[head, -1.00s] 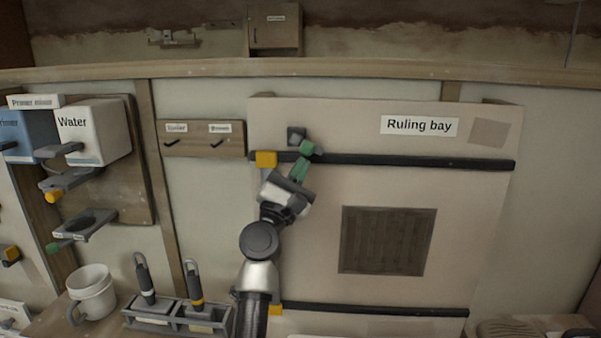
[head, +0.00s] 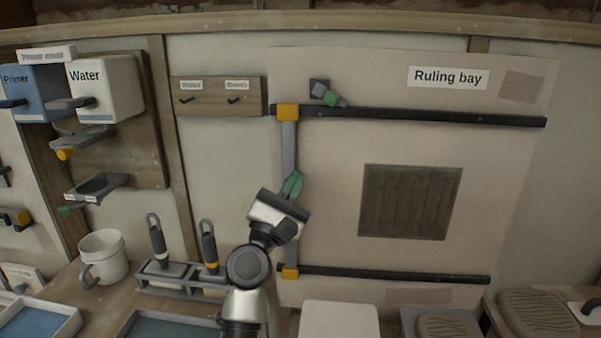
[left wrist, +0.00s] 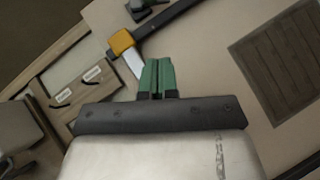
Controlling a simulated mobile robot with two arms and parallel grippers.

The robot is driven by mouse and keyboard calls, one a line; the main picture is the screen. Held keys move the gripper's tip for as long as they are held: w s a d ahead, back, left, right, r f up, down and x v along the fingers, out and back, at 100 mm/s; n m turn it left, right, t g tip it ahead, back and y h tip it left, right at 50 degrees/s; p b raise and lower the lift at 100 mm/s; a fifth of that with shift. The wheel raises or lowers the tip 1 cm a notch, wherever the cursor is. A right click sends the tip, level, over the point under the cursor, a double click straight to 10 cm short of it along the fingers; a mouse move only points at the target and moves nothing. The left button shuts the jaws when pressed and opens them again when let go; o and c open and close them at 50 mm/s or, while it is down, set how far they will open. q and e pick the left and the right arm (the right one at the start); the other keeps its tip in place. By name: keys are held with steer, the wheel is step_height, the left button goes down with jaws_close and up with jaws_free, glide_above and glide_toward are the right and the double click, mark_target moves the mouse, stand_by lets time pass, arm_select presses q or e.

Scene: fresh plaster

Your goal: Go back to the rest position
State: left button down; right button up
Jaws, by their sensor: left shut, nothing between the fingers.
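My left gripper (head: 292,185) has green fingers and is shut and empty. In the head view it is in front of the left part of the ruling bay board (head: 520,160), over a grey upright bar (head: 289,150) with yellow end blocks. In the left wrist view the gripper's green fingers (left wrist: 156,78) are together, pointing towards the upper yellow block (left wrist: 121,42). My right gripper does not show in either view.
A dark upper rail (head: 420,116) and lower rail (head: 400,276) cross the board, with a green-ended knob (head: 332,99) above the upper one. A mug (head: 103,257), a tool rack (head: 180,282) and trays (head: 40,320) stand on the bench below. A water container (head: 105,90) hangs left.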

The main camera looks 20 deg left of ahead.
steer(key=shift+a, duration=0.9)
